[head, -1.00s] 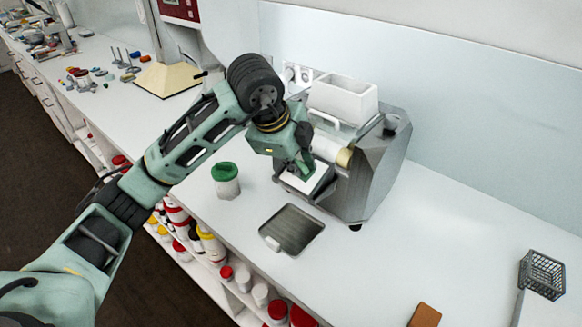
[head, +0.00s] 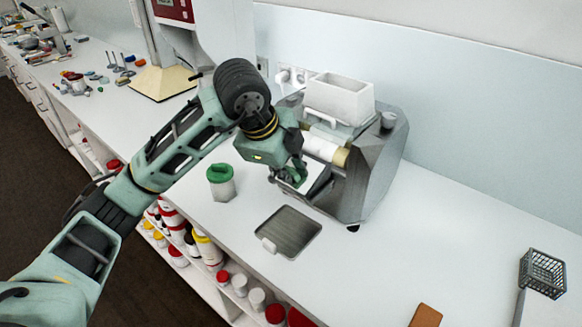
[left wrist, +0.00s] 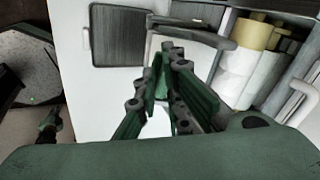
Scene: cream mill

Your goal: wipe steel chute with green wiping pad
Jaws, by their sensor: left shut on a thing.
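The steel chute (head: 320,185) is the pale sloping plate at the front of the mill, below its rollers. My left gripper (head: 296,178) is at the chute's lower left part and hides some of it. In the left wrist view the gripper (left wrist: 172,50) is shut on the green wiping pad (left wrist: 160,78), which shows as a green piece between the dark fingers. The chute's edge (left wrist: 190,38) lies just beyond the fingertips there. I cannot tell whether the pad touches the chute.
The mill (head: 375,175) carries a white hopper (head: 340,97). A wire basket (head: 542,272) and a brown block (head: 426,316) lie at right. The bench between is clear.

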